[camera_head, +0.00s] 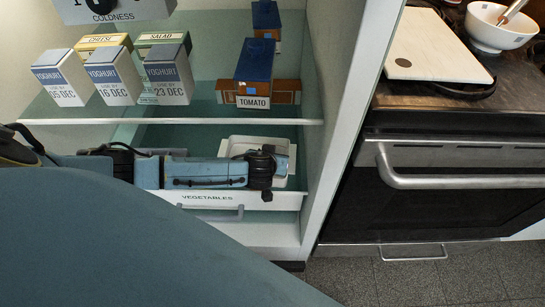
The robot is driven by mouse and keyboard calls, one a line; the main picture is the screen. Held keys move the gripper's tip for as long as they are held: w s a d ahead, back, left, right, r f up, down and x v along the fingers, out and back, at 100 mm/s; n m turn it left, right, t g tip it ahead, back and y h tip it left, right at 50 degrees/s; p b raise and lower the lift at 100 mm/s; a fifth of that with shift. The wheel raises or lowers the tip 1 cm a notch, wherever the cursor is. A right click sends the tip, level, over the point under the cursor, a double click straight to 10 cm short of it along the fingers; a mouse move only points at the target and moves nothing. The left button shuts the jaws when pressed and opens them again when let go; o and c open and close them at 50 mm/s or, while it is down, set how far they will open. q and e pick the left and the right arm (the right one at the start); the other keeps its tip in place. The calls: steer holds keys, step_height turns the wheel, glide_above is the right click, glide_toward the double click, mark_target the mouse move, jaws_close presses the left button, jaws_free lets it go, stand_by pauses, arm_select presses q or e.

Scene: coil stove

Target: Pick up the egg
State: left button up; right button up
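No egg can be made out in the head view. My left arm comes in from the left, across the front of the open fridge's lower part. Its dark end, with the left gripper (262,172), is over a white tray (226,149) and covers part of it. The fingers cannot be told apart, so I cannot see whether they are open or hold anything. My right gripper is not in view.
The shelf above holds several yoghurt boxes (170,75) and a blue box on a tomato box (252,101). The vegetables drawer (215,199) is below my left arm. The fridge's side wall (345,110) separates it from the stove, which bears a white board (432,50) and a bowl (490,30).

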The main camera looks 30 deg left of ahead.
arm_select(q)
steer(key=shift+w, duration=0.1)
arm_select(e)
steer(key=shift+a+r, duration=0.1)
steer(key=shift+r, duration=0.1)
arm_select(q)
steer(key=shift+c, duration=0.2)
steer(key=c, duration=0.7)
steer(key=shift+r, duration=0.1)
